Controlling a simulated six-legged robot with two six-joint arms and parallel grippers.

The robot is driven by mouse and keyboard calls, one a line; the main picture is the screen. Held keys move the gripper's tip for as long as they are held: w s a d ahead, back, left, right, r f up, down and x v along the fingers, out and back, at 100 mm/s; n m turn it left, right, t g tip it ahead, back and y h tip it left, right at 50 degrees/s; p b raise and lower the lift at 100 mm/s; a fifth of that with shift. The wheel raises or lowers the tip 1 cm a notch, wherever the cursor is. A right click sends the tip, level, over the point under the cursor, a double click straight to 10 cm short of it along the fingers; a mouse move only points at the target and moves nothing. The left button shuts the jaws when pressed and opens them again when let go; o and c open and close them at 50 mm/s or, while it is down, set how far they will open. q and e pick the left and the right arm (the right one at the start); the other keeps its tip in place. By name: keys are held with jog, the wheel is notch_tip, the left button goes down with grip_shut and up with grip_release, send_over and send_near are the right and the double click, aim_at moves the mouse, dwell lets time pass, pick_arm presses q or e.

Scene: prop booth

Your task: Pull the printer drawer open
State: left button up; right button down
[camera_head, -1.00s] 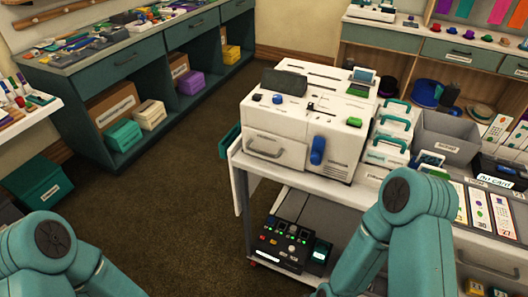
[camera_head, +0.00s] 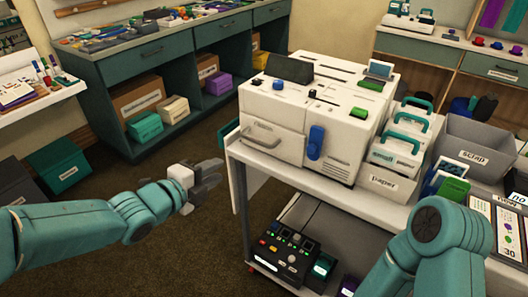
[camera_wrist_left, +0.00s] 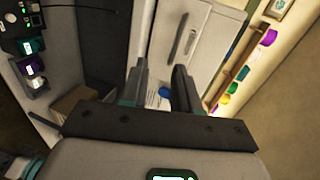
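The white printer (camera_head: 330,138) stands on the cart at centre right in the head view. Its drawer (camera_head: 258,133), at the front left, has a wide grey handle (camera_head: 275,142) and looks closed, flush with the front. My left gripper (camera_head: 214,174) is left of the cart, below and apart from the handle. In the left wrist view its two fingers (camera_wrist_left: 161,82) are spread with nothing held between them. A white front with handles (camera_wrist_left: 180,45) and a blue part (camera_wrist_left: 164,93) show beyond. My right gripper is out of view.
Open floor (camera_head: 110,180) lies left of the cart. A teal counter (camera_head: 150,75) stands behind.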

aim_at(255, 142)
pick_arm(q)
jog(key=shift+m+t+h, duration=0.3)
jog(key=x, duration=0.5)
jog(key=r+x, duration=0.1)
jog(key=x, duration=0.4)
jog(key=d+r+x, duration=0.1)
jog(key=x, duration=0.4)
jog(key=shift+w+d+r, duration=0.1)
jog(key=shift+w+d, duration=0.1)
jog(key=shift+d, duration=0.05)
grip_shut()
